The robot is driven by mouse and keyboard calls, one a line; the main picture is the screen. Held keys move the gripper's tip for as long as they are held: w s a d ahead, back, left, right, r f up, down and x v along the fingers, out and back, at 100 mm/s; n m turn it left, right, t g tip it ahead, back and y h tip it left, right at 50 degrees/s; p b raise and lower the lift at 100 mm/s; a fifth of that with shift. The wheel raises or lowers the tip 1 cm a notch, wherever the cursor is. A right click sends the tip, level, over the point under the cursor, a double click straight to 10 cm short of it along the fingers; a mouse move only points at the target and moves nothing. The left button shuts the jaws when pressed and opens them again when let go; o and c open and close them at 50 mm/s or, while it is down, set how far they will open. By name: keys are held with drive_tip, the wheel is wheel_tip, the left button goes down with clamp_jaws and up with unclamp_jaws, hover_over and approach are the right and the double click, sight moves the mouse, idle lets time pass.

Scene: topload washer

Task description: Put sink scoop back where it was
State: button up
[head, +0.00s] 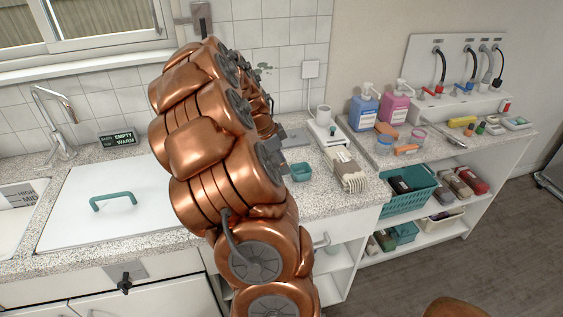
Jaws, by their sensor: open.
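No object here can be surely named as the sink scoop. A small teal open-topped cup (302,172) stands on the speckled counter, just right of my copper arm, and may be the scoop. A white panel (140,212) with a teal handle (113,201) lies on the counter to the left. A white sink basin (18,215) is partly in view at the far left, below the tap (56,120). My arm rises through the middle and folds over towards the back wall.
Blue (363,107) and pink (394,104) bottles stand farther right. A teal basket (410,190) sits on the shelf below. A black-and-green sign (117,138) stands behind the panel.

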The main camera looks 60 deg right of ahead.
drive_tip(key=shift+r, duration=0.1)
drive_tip(key=shift+r+p, duration=0.55)
drive_tip(key=shift+p, duration=0.05)
drive_tip(key=b+v, duration=0.3)
drive_tip(key=v, duration=0.9)
drive_tip(key=a+f+n+t+y, duration=0.1)
drive_tip(key=a+f+n+t, duration=0.1)
drive_tip(key=a+n, duration=1.65)
drive_tip(key=s+a+f+n, duration=0.2)
drive_tip(key=s+a+n, duration=0.1)
drive_tip(key=a, duration=0.4)
drive_tip(key=s+a+f+n+y, duration=0.1)
drive_tip(key=s+a+f+n, duration=0.2)
drive_tip(key=a, duration=0.5)
drive_tip(key=s+a+f+n+y, duration=0.1)
drive_tip(key=s+a+f+n, duration=0.1)
drive_tip(key=a, duration=0.6)
drive_tip(key=s+n, duration=0.1)
drive_tip(key=s, duration=0.1)
drive_tip(key=shift+s+a+f+g, duration=0.2)
drive_tip(key=shift+s+f+g, duration=0.05)
drive_tip(key=shift+s+g, duration=0.1)
